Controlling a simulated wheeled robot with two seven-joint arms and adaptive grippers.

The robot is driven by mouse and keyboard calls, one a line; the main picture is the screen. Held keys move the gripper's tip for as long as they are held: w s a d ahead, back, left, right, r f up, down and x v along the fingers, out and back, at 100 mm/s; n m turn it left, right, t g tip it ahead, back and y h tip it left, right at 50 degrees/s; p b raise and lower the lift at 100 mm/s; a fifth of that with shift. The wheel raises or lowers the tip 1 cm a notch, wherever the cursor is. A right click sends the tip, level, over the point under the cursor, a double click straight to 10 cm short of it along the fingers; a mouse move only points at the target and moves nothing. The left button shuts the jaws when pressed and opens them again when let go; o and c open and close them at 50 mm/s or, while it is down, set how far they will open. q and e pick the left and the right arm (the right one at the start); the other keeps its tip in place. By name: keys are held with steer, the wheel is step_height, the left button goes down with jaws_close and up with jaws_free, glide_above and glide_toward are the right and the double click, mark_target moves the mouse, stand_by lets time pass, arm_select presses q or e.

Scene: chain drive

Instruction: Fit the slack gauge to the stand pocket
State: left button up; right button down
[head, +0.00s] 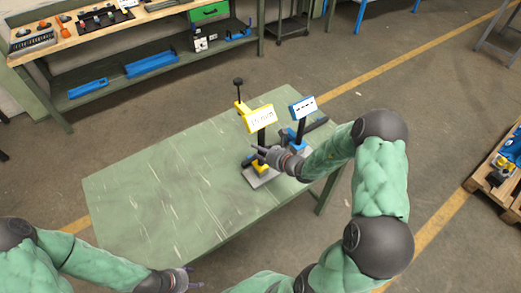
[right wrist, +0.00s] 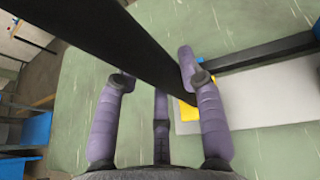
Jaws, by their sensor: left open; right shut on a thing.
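A yellow-headed device (head: 260,119) with a white marked face stands on a dark post near the right end of the green table. Its post drops toward a yellow block (head: 260,167) on a grey base plate (head: 262,180). I cannot tell which part is the slack gauge. My right gripper (head: 262,152) is shut on the dark post, which also crosses the right wrist view (right wrist: 110,45) between the fingers. The post's lower end is hidden behind a finger near the yellow block (right wrist: 188,112), so its seating cannot be told. My left gripper (head: 190,279) is open and empty at the table's front edge.
A blue-headed device (head: 302,107) on a dark post stands just right of the yellow one, close to my right gripper. A black knob (head: 238,82) rises behind the yellow head. The left and middle of the green table (head: 160,195) are clear. A workbench (head: 130,25) stands behind.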

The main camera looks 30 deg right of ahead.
steer(key=shift+w+d+f, duration=0.1)
steer(key=shift+w, duration=0.05)
steer(key=c, duration=0.7)
jaws_free()
steer(key=shift+s+a+f, duration=0.2)
steer(key=shift+s+f, duration=0.05)
steer(key=shift+f, duration=0.05)
steer(key=v, duration=1.2)
steer(key=shift+r, duration=0.25)
steer(key=shift+w+d, duration=0.1)
steer(key=shift+w, duration=0.05)
